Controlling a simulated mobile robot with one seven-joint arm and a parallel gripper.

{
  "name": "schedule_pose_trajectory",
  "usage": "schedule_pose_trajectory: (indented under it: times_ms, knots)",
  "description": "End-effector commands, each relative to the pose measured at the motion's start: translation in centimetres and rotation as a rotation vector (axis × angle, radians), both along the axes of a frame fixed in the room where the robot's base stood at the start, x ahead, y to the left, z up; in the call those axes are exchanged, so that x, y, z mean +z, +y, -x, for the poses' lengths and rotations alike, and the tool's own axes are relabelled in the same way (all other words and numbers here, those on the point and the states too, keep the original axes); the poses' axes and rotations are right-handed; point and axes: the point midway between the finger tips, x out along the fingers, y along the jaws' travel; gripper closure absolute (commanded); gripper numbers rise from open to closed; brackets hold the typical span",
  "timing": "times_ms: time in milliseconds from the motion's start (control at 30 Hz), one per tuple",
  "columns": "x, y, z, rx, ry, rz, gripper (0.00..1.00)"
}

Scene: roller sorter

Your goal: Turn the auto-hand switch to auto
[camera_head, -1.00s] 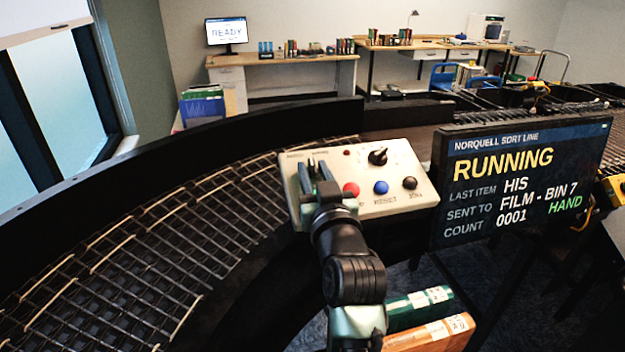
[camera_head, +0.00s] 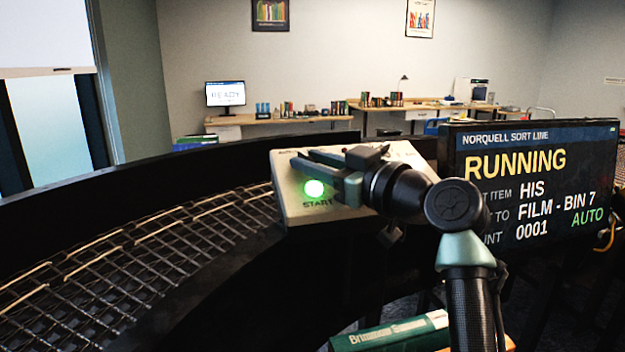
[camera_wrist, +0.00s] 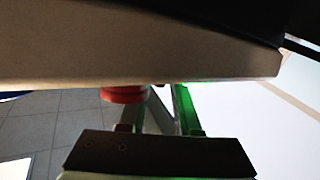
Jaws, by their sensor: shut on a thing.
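The sloped control panel (camera_head: 290,208) stands in the middle of the head view. My gripper (camera_head: 305,160) lies across its left part, with its fingers shut on the auto-hand switch. The switch itself is hidden by the fingers and cannot be made out. The round START button (camera_head: 314,188) glows green just below the fingers. The display screen (camera_head: 520,160) at the right reads RUNNING, with AUTO in green. In the wrist view the panel's pale face (camera_wrist: 130,45) fills the top, and a red button (camera_wrist: 123,95) and a green glow show beside my fingers.
A curved roller conveyor (camera_head: 150,270) with a dark side wall runs along the left. Green-spined books (camera_head: 390,335) lie below the panel. Desks with books and a monitor (camera_head: 226,94) stand along the back wall. My arm hides much of the panel's right part.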

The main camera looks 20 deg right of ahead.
Motion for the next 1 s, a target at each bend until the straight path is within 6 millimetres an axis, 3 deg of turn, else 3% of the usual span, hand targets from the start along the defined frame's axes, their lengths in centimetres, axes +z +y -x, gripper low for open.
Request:
schedule_pose_trajectory:
  times_ms: [667,700,733,1000]
  knots:
    - [-0.33,0.0,-0.09,0.055,0.008,0.02,1.0]
    - [-0.34,0.01,-0.09,0.055,0.008,0.02,0.64]
    - [-0.34,0.01,-0.1,0.055,0.008,0.02,0.58]
    - [-0.15,-0.02,-0.08,0.054,0.005,0.019,0.55]
